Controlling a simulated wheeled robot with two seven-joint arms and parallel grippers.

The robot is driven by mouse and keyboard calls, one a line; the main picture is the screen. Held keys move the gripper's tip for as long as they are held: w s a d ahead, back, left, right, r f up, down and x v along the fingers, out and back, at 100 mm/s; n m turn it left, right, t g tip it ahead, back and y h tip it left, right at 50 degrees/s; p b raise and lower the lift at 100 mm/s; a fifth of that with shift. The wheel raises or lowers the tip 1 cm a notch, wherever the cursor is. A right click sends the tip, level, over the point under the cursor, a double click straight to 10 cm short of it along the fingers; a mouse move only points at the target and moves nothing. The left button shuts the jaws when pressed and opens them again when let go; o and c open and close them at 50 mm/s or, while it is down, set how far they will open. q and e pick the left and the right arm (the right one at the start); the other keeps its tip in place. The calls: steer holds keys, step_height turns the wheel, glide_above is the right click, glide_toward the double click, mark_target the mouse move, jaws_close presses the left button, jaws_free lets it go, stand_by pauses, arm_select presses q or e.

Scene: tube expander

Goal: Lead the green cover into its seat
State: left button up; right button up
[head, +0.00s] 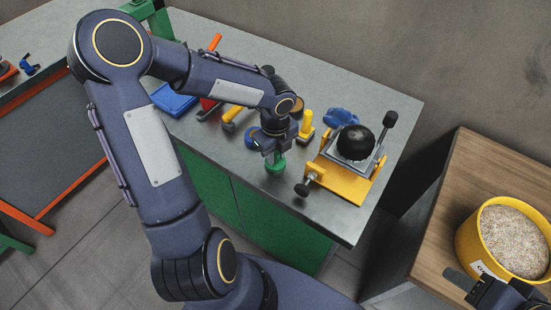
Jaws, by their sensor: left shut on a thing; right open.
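The green cover (276,167) is a small green piece with a knob-like top, near the front edge of the grey worktop. My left gripper (274,151) comes down on it from above and is shut on it. The gripper hides the top of the cover, and I cannot tell whether the cover touches the worktop. The seat is not clearly identifiable. To the right stands a yellow fixture (345,184) with a grey plate, a black ball on top and black-knobbed handles. My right gripper (482,288) is open at the bottom right, partly cut off by the frame.
A yellow tub of grain (468,248) stands on a wooden table (440,222), close to my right gripper. A blue item (341,117), a yellow-handled tool (306,124) and a blue tray (174,99) lie on the worktop. Free worktop lies at the front right.

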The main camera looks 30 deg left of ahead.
arm_select(q)
steer(key=shift+r, duration=0.15)
jaws_close()
steer(key=shift+r, duration=0.25)
step_height(320, 180, up, 2)
steer(key=shift+r, duration=0.15)
steer(key=s+a+r+p, duration=0.1)
steer(key=s+a+r, duration=0.6)
steer(key=s+r, duration=0.3)
steer(key=shift+s+a, duration=0.15)
steer(key=shift+s, duration=0.85)
